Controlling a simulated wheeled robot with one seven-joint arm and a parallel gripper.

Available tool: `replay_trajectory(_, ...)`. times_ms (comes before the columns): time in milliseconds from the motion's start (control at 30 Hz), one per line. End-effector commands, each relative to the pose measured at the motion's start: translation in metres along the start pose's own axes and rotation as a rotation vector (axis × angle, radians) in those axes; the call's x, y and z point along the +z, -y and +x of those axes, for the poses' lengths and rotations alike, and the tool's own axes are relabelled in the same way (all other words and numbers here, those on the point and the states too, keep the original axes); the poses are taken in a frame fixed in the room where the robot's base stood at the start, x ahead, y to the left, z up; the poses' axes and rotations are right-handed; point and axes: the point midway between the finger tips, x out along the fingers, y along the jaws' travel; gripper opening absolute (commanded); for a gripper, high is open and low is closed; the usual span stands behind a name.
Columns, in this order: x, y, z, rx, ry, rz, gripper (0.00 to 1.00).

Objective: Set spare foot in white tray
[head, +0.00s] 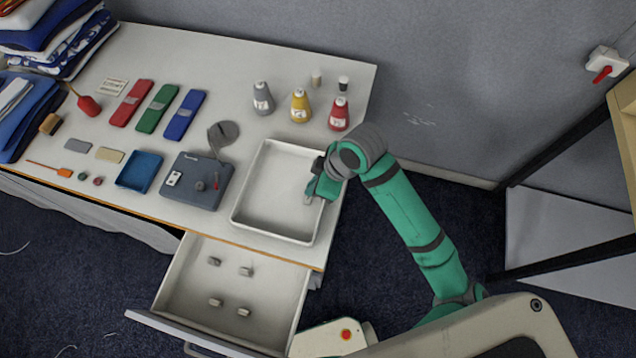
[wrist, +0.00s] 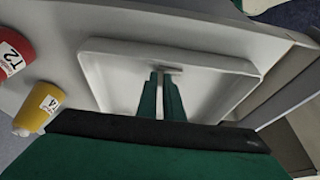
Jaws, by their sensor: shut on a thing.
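The white tray (head: 272,232) stands at the right end of the table, empty apart from what my gripper holds over it. My gripper (head: 311,196) is above the right part of the tray. It is shut on the spare foot (head: 307,200), a small grey piece at the fingertips. In the wrist view, my gripper (wrist: 163,76) points down into the white tray (wrist: 250,90), with the grey spare foot (wrist: 173,69) at its tips. The fingers hide part of the foot. I cannot tell whether it touches the tray floor.
An open drawer (head: 180,290) below the table holds several small grey feet (head: 246,270). Grey, yellow and red bottles (head: 300,106) stand behind the tray. A grey machine (head: 197,182) and a blue tray (head: 140,171) are to the left.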

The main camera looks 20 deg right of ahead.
Motion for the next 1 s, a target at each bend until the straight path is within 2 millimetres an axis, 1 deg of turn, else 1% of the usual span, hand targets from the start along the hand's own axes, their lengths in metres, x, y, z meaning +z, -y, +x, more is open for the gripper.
replay_trajectory(200,-0.003,0.001,0.003,-0.003,0.0,-0.008,0.0)
replay_trajectory(233,-0.003,0.001,0.003,-0.003,0.0,-0.008,0.12)
replay_trajectory(300,-0.003,0.001,0.003,-0.003,0.0,-0.008,0.26)
replay_trajectory(567,-0.002,0.001,0.002,-0.002,0.0,-0.006,0.26)
replay_trajectory(667,-0.003,0.001,-0.001,-0.001,0.001,-0.006,0.26)
replay_trajectory(767,-0.002,0.0,-0.011,0.001,0.002,-0.006,0.26)
replay_trajectory(867,-0.002,0.0,-0.027,0.002,0.002,-0.007,0.26)
replay_trajectory(1000,-0.001,-0.001,-0.057,0.004,0.003,-0.007,0.26)
